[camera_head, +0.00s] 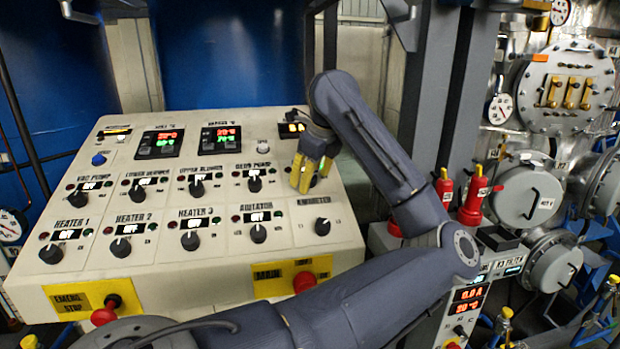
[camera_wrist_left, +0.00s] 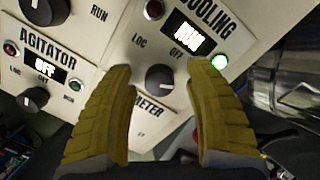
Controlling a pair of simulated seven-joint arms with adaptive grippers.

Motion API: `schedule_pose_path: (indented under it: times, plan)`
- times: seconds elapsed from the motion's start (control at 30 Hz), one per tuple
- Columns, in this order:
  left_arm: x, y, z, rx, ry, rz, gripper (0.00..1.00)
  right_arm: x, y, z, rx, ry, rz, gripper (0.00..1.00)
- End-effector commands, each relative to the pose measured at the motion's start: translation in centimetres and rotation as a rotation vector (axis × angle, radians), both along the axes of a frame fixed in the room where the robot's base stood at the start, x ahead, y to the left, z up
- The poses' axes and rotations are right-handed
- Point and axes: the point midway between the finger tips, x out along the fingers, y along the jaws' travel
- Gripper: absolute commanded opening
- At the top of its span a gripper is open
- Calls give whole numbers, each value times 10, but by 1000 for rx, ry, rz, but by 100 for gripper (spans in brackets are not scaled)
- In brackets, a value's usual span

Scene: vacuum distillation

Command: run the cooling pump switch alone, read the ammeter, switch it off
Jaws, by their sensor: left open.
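The control panel (camera_head: 130,262) has rows of dark knobs with small displays. My left gripper (camera_head: 313,172) is over its right side, hiding the cooling switch in the head view. In the left wrist view, my left gripper (camera_wrist_left: 160,72) is open, its yellow fingers either side of the cooling knob (camera_wrist_left: 158,78); contact cannot be told. Above the knob, a lit display (camera_wrist_left: 187,35) appears to read RUN, and a green lamp (camera_wrist_left: 219,62) glows. The knob labelled like an ammeter (camera_head: 322,227) is below the gripper. A separate red readout (camera_head: 468,294) shows about 0.0 A. My right gripper is not in view.
The agitator knob (camera_head: 257,233) is to the left, its display reading OFF. A red main button (camera_head: 304,282) and a red emergency stop (camera_head: 105,310) are on the front face. Red bottle-like parts (camera_head: 474,195) and round metal vessels (camera_head: 528,197) stand right of my arm.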

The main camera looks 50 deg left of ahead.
Motion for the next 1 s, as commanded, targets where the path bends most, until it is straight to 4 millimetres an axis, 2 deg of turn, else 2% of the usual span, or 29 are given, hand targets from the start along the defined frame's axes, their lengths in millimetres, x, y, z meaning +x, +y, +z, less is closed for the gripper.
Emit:
schedule_pose_path:
  times: [0.43, 0.9, 1.0]
  plan:
    - [0, 2, -4, 1, 1, 1, 55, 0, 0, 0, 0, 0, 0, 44]
    - [0, 2, -4, 0, 1, 0, 1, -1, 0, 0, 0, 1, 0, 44]
    - [0, 2, -4, 0, 1, 0, 0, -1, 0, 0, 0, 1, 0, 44]
